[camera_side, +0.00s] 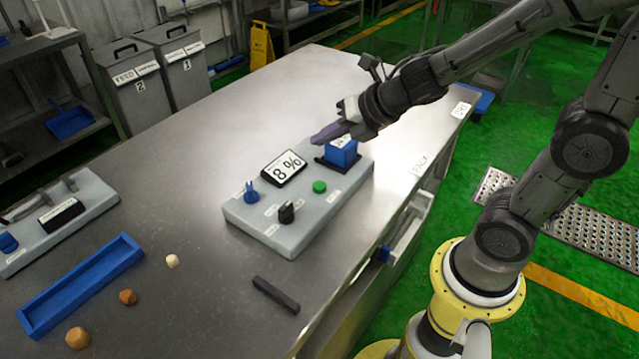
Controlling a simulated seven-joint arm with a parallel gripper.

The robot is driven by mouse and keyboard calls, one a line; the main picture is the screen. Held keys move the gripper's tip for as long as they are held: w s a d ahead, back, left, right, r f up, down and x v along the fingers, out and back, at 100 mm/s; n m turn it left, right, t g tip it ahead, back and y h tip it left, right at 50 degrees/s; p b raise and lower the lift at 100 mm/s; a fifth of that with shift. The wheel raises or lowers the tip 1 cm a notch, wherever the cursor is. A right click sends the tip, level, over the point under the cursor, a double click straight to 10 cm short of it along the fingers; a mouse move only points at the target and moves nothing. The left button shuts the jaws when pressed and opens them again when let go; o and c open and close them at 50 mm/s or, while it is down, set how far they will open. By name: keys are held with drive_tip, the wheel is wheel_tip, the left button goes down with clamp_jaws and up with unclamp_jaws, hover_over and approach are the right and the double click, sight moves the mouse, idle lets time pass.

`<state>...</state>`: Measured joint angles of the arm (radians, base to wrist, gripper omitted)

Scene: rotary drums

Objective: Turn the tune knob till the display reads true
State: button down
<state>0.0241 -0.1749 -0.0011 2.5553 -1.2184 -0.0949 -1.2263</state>
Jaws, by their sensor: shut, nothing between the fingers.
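A light grey control panel (300,229) lies on the steel table. Its tilted display (284,167) reads "8 %". A blue knob (251,194) is at the panel's left end, and a black knob (287,212) is near its front edge. Small labels lie by them, too small to read, so I cannot tell which is the tune knob. A green button (320,187) and a blue block-like part (341,153) are further right. My gripper (315,139) is shut and empty, above the panel's far side near the blue part, apart from both knobs.
A second grey panel (85,203) is at the left. A blue tray (80,287), several small round pieces and a dark bar (276,295) lie on the table (200,190). Two grey bins (138,85) stand behind. The table's far middle is clear.

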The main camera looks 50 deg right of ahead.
sight(324, 187)
drive_tip(key=shift+f, duration=0.1)
drive_tip(key=shift+f, duration=4.3)
drive_tip(key=shift+f, duration=0.15)
drive_tip(key=shift+f, duration=0.25)
drive_tip(key=shift+f, duration=0.5)
drive_tip(key=shift+r, duration=0.9)
drive_tip(key=shift+r, duration=2.5)
